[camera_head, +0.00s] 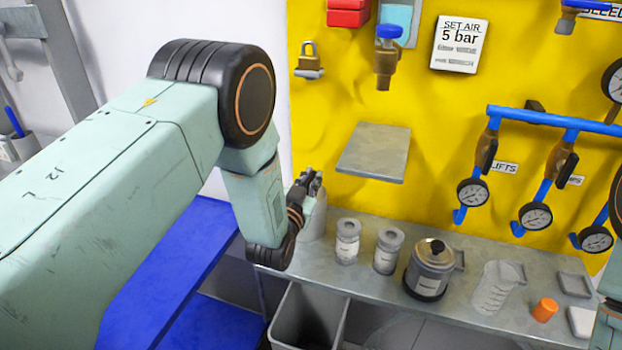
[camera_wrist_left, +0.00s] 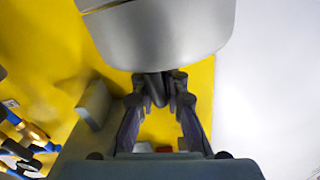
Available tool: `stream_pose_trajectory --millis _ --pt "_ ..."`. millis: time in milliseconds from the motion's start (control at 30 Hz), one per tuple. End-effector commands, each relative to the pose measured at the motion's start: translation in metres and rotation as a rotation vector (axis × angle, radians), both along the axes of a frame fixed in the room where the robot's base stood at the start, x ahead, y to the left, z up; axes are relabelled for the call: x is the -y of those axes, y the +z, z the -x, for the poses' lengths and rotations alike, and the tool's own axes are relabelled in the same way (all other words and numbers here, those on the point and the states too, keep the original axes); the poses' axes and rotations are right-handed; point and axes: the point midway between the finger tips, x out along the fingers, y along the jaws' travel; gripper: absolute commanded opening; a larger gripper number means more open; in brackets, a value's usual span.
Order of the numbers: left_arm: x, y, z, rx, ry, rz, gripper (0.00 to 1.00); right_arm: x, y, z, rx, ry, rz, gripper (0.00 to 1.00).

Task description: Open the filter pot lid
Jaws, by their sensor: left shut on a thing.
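A dark grey pot with a lid and black knob (camera_head: 431,268) stands on the grey bench, upright, with its lid on. It may be the filter pot; its label is too small to read. My left gripper (camera_head: 311,184) is left of it, at a light grey upright vessel (camera_head: 316,220) partly hidden by my wrist. In the left wrist view my left gripper (camera_wrist_left: 161,90) is shut on a small dark part, perhaps a knob or handle, at the edge of a large smooth grey body (camera_wrist_left: 160,30). Which part it is, I cannot tell. My right gripper is out of view.
Two labelled jars (camera_head: 347,242) stand between my left gripper and the pot. A clear beaker (camera_head: 495,287) and an orange cap (camera_head: 544,309) are to the pot's right. A grey plate (camera_head: 374,152) juts from the yellow wall above. A grey bin (camera_head: 308,318) is below the bench.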

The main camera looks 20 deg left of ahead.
Motion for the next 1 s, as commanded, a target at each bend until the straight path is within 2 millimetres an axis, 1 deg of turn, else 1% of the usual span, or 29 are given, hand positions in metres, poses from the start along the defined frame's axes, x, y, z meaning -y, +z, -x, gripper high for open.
stream_pose_trajectory --millis 167,367,667,1000 --pt "-0.005 0.006 -0.001 0.006 0.005 0.039 0.0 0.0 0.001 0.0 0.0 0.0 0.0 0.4" --pt "-0.015 0.015 -0.002 0.004 0.008 0.155 0.0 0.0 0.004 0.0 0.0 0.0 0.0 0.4" --pt "-0.04 0.027 -0.003 -0.003 0.007 0.429 0.0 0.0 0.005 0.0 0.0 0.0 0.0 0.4" --pt "-0.073 0.031 -0.004 -0.011 0.007 0.753 0.0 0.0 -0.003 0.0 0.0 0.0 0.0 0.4"
